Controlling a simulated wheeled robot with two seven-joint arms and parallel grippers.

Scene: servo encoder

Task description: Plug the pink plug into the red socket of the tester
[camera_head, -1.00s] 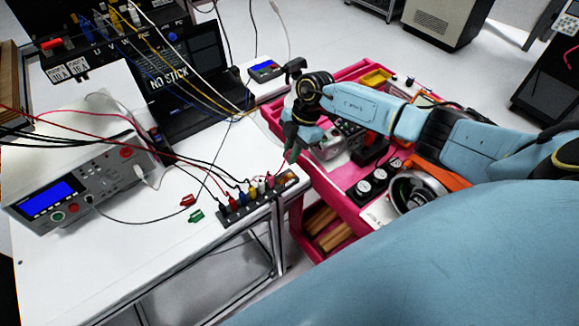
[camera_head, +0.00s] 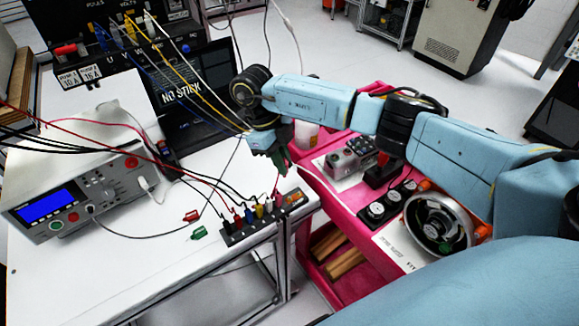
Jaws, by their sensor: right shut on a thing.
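The tester (camera_head: 62,188) is a pale grey box with a blue screen, at the left of the white table. A red round socket (camera_head: 131,162) shows at the upper right of its front; a white plug with a cable (camera_head: 147,183) sits near it. My right gripper (camera_head: 282,164) points down above the table's right edge, just above a black terminal strip (camera_head: 238,233). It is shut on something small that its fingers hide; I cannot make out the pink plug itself. A thin reddish lead (camera_head: 277,182) shows just below the fingers. My left gripper is not in view.
The strip holds several coloured plugs. Red and black leads cross above the table. A laptop (camera_head: 190,98) stands behind; a pink cart (camera_head: 344,222) adjoins on the right. The front of the table is clear.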

